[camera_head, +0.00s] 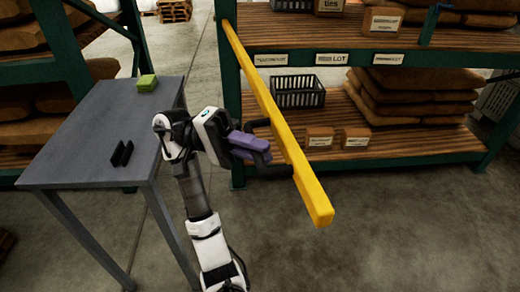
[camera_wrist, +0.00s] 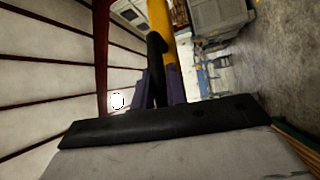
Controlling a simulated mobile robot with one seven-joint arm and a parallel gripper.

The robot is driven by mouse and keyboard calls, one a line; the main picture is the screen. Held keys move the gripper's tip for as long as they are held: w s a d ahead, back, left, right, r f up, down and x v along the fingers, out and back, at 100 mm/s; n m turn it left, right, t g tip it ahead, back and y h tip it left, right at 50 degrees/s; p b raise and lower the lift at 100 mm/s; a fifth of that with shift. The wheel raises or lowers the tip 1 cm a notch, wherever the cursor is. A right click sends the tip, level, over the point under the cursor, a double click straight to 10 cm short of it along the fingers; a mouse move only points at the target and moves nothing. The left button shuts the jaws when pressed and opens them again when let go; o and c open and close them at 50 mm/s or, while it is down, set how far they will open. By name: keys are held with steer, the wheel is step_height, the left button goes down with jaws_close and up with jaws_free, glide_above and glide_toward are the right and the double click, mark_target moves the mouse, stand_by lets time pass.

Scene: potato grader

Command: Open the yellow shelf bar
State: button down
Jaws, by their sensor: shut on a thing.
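The yellow shelf bar (camera_head: 278,120) runs from the green shelf post at the upper left towards me. Its near end stands out in front of the shelf, clear of the right post. It also shows at the top of the wrist view (camera_wrist: 162,35). A black handle (camera_head: 274,172) sits on the bar's left side; in the wrist view the handle (camera_wrist: 156,62) runs down between my purple fingers. My gripper (camera_head: 262,149) is shut on this handle, left of the bar. The fingertips are partly hidden by the handle.
A grey table (camera_head: 85,150) stands at the left with a green block (camera_head: 147,82) and small black pieces (camera_head: 122,153). The shelf behind the bar holds sacks (camera_head: 415,95), a black crate (camera_head: 298,97) and small boxes. The floor at the lower right is clear.

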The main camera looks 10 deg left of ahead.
steer(key=shift+r, duration=0.1)
steer(key=c, duration=1.4)
jaws_free()
steer(key=shift+a, duration=0.1)
steer(key=b+v, duration=0.9)
steer(key=v, duration=0.4)
steer(key=shift+w+a, duration=0.2)
steer(key=shift+a, duration=0.15)
